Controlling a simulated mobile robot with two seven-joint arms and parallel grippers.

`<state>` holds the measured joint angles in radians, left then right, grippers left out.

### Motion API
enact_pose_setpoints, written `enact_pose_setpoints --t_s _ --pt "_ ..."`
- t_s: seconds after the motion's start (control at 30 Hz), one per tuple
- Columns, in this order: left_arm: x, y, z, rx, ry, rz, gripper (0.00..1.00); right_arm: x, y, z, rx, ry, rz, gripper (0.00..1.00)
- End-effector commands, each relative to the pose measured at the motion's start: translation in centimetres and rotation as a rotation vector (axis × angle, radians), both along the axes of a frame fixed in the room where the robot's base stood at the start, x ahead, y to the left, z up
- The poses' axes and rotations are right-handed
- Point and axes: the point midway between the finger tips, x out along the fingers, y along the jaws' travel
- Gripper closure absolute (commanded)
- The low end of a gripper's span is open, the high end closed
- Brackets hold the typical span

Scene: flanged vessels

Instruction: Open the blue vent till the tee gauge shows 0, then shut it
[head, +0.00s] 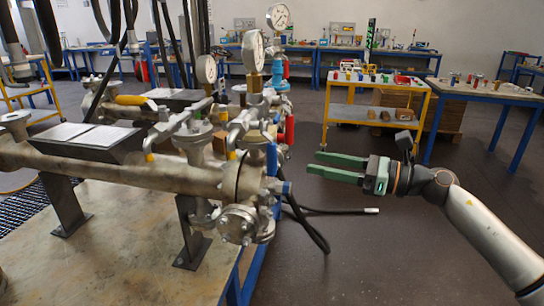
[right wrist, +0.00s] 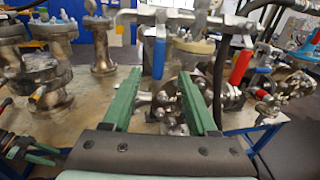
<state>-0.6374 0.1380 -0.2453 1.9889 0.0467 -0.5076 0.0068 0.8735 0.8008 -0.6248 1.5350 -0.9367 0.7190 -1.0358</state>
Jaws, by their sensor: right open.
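My right gripper (head: 313,163) is open and empty, reaching in from the right, apart from the pipework. Its green fingers (right wrist: 164,100) spread in the right wrist view, with valves beyond them. A blue lever (head: 271,158) hangs down at the right end of the grey flanged pipe; another blue handle (head: 281,187) sits just below it. A blue lever (right wrist: 159,55) also hangs in the right wrist view. Round gauges stand above the pipework: one high gauge (head: 278,16), a middle gauge (head: 252,52) and a left gauge (head: 206,68). Their readings are too small to tell.
A black hose (head: 305,225) hangs down to the floor below my right gripper. A yellow cart (head: 372,113) and a blue-legged table (head: 490,92) stand behind. Floor between pipework and arm is mostly clear.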

Motion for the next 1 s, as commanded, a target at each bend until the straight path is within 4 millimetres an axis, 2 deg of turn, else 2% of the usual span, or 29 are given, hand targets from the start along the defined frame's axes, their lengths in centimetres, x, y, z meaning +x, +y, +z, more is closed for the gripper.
enact_pose_setpoints --t_s 0.2,0.5,0.7,1.0 --pt "0.3 0.4 1.2 0.003 -0.019 0.008 0.50 1.9 3.8 0.4 0.006 0.001 0.005 0.41" --pt "0.0 1.4 1.2 0.017 -0.013 0.024 0.50 4.7 8.6 0.3 0.007 0.002 0.002 0.41" --pt "-0.3 1.5 0.9 0.019 -0.005 0.025 0.50 5.5 9.9 0.1 0.006 0.002 0.000 0.41" --pt "-0.5 1.5 0.8 0.019 -0.003 0.025 0.50 5.6 10.1 0.1 0.006 0.002 0.001 0.41"
